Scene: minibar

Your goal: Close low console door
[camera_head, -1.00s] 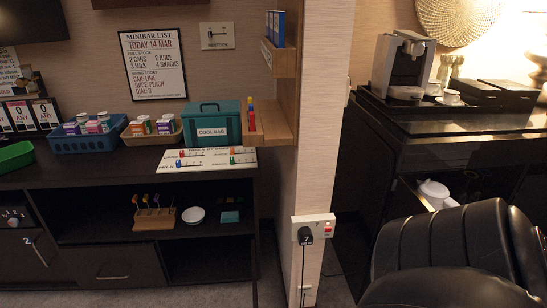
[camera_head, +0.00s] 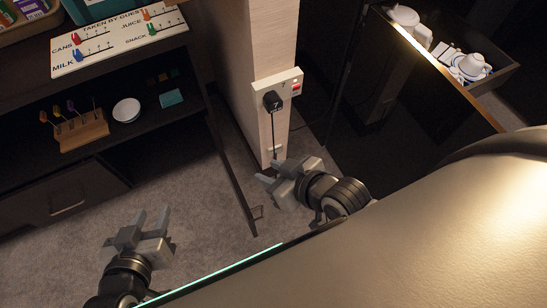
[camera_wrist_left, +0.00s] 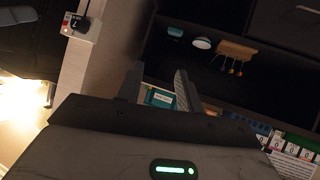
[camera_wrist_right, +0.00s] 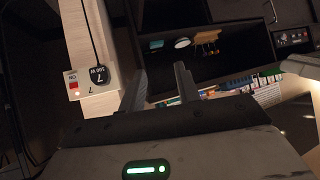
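The low console (camera_head: 90,183) is dark, with an open shelf bay at the upper left of the head view. Its door (camera_head: 231,172) stands open, swung out from the console's right end and seen nearly edge-on. A small handle (camera_head: 258,212) is near the door's outer end. My left gripper (camera_head: 151,214) is open and empty, left of the door, over the carpet. My right gripper (camera_head: 270,171) is open and empty, right of the door, near the pillar's foot. I cannot tell whether it touches the door. Both wrist views show spread fingers with nothing between them.
A wooden rack (camera_head: 82,132), a white dish (camera_head: 127,110) and a teal box (camera_head: 171,98) are on the shelf. A drawer (camera_head: 70,195) is below. The pillar (camera_head: 272,50) carries a socket with a black plug (camera_head: 272,101). An open drawer with crockery (camera_head: 493,75) is right.

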